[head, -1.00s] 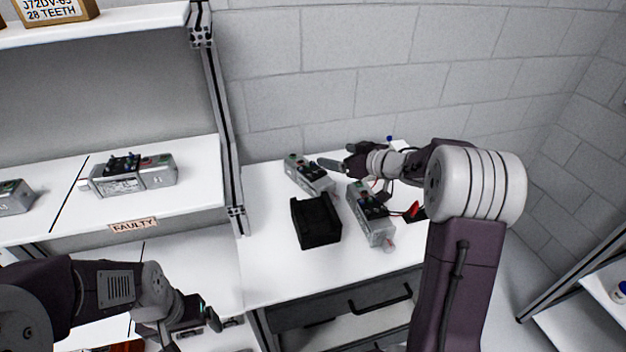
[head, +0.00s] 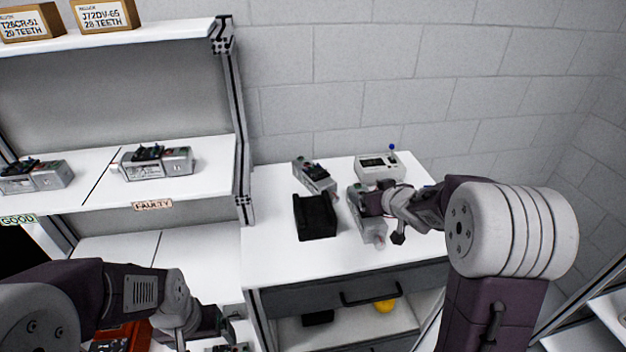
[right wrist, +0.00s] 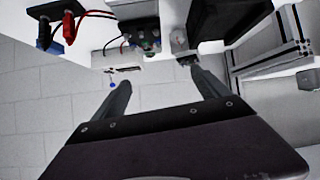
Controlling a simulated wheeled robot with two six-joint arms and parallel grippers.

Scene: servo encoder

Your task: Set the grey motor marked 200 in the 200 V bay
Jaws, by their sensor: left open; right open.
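Two grey motors with dark and green tops are on the white table: the back one (head: 315,178) and the front one (head: 366,222). I cannot read a 200 mark on either. My right gripper (head: 371,203) is over or beside the front motor and hides part of it. In the right wrist view its fingers (right wrist: 160,86) are apart with nothing between them. My left gripper (head: 222,330) is low at the lower left, away from the table motors, and partly hidden. No readable 200 V bay label shows.
A black open holder (head: 315,218) stands left of the front motor. A white device (head: 380,167) with a blue-tipped stick is behind. Shelves at left hold more motors (head: 157,162) above FAULTY (head: 152,205) and GOOD (head: 17,220) labels. Red and black plugs (right wrist: 62,30) show in the wrist view.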

